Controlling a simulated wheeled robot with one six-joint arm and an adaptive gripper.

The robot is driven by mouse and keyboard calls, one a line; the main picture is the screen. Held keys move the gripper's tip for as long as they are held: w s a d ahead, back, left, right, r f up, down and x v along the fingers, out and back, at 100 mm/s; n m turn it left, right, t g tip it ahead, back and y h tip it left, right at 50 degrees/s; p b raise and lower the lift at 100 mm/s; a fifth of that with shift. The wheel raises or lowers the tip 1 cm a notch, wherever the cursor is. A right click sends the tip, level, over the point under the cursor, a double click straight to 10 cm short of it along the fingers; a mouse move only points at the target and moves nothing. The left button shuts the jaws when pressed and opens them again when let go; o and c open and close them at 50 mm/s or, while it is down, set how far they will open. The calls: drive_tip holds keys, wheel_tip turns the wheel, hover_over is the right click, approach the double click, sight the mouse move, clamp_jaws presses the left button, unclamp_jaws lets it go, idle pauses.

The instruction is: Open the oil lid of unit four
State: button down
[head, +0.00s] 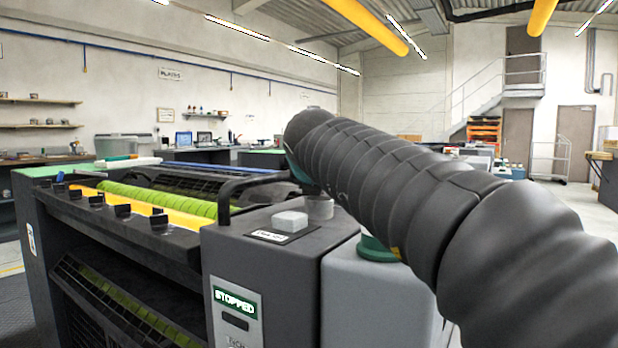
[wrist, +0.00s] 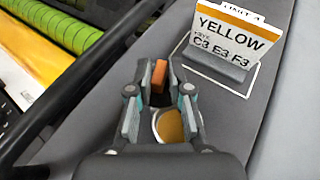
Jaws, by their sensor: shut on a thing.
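In the wrist view, a yellow-edged card reading "UNIT 4" and "YELLOW" (wrist: 235,35) stands on the dark grey housing of unit four (wrist: 235,115). My gripper (wrist: 158,84) is over this housing, left of the card. Its fingers are shut on a small orange-brown tab (wrist: 159,74), seemingly part of the oil lid. The rest of the lid is hidden by the fingers. Just below the tab in the picture, a round opening with a pale rim shows amber oil (wrist: 170,126), partly covered by the gripper. In the head view my arm hides the gripper and the lid.
In the head view, the unit's display reads "STOPPED" (head: 235,301). A black rail (head: 240,183) runs close to the housing, left of my gripper in the wrist view. A bright green roller (head: 150,197) and a yellow strip (head: 130,204) lie beyond it.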

drive_tip(key=shift+d, duration=0.2)
drive_tip(key=c, duration=1.5)
unclamp_jaws()
drive_tip(key=o, duration=0.5)
drive_tip(key=shift+w+d, duration=0.15)
drive_tip(key=shift+a, duration=0.25)
drive_tip(key=shift+s+r, duration=0.15)
drive_tip(key=shift+s, duration=0.2)
drive_tip(key=v, duration=1.1)
drive_tip(key=shift+s+d+r, duration=0.1)
drive_tip(key=shift+s+d, duration=0.05)
drive_tip(key=shift+s, duration=0.05)
